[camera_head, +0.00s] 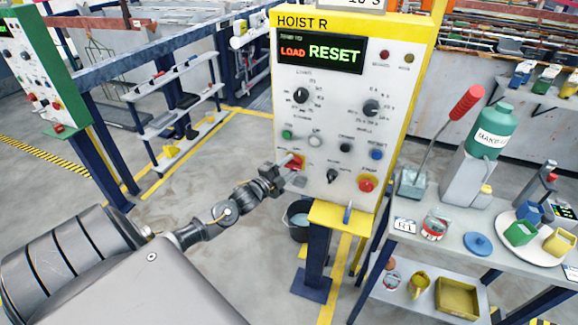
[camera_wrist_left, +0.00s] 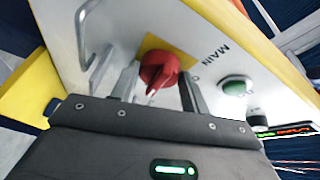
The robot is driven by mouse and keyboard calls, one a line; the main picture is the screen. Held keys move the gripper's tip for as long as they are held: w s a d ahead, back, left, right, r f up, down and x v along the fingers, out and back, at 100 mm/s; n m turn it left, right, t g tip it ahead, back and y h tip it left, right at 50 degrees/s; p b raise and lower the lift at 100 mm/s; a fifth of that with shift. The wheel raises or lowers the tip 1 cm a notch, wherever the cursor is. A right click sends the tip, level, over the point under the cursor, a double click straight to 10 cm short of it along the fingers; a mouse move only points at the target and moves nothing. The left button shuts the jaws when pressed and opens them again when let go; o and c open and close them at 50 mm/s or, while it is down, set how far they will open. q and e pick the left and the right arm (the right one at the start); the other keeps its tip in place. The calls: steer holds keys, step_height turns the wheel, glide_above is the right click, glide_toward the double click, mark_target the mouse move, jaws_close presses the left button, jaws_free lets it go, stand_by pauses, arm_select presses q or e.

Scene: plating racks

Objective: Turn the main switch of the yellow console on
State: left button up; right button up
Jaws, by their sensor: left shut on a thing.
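The yellow console (camera_head: 396,100), labelled HOIST R, stands in the middle of the head view with a white front panel. Its display (camera_head: 322,53) reads LOAD RESET. The red main switch (camera_head: 296,161) is at the panel's lower left; in the left wrist view the red knob (camera_wrist_left: 159,69) sits on a yellow plate beside the word MAIN. My left gripper (camera_head: 290,173) is at the knob, its two fingers on either side of it, shut on it. My right gripper is not in view.
A green button (camera_wrist_left: 236,87) is close beside the switch. A red button (camera_head: 367,183) is at the panel's lower right. A dark bucket (camera_head: 297,232) stands behind the console post. A table (camera_head: 460,240) with a lever, bottle and cups is at the right. Open floor lies left.

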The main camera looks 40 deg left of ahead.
arm_select(q)
steer(key=shift+m, duration=0.5)
steer(key=o, duration=1)
steer(key=s+b, duration=0.2)
steer(key=s, duration=0.8)
steer(key=shift+s+a, duration=0.2)
steer(key=shift+s, duration=0.15)
